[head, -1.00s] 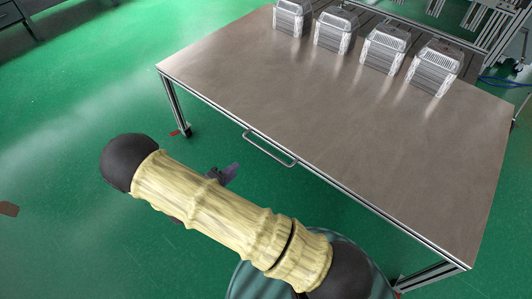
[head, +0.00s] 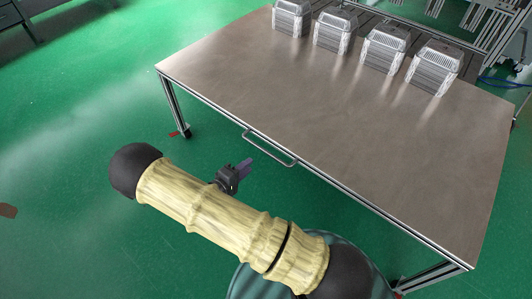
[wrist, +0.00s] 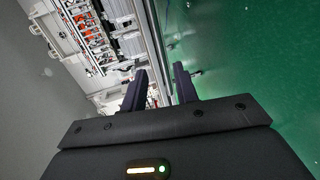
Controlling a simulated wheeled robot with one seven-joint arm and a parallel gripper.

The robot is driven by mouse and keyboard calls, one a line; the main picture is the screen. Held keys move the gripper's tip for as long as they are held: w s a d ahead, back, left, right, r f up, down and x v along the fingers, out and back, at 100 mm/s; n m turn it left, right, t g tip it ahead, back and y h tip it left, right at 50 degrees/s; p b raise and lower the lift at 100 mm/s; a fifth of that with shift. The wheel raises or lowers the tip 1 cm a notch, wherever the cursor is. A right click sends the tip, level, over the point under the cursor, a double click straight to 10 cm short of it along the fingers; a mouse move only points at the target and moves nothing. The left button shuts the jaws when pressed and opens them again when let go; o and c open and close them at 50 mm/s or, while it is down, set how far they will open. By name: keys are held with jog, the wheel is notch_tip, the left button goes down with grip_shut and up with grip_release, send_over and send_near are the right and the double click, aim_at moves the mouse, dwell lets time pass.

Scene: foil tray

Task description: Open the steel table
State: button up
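The steel table (head: 330,105) has a flat brown-grey metal top on a frame with legs. A thin bar handle (head: 270,150) sits along its front edge, left of the middle. No gap or opened part shows at the table's front. My gripper (head: 246,165) is below and to the left of the handle in the head view, apart from it. In the wrist view my gripper (wrist: 161,84) has its two dark fingers spread with a clear gap and nothing between them. I cannot make out the handle in the wrist view.
Several foil-like ribbed containers (head: 383,50) stand in a row along the table's far side. A table leg (head: 175,107) with a caster stands at the left corner. The wrist view shows machinery (wrist: 95,35) at upper left.

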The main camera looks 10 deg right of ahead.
aim_at(266, 151)
jog(key=b+x, duration=0.1)
jog(key=x, duration=1)
jog(key=shift+w+d+b, duration=0.15)
jog(key=shift+b, duration=0.25)
grip_shut()
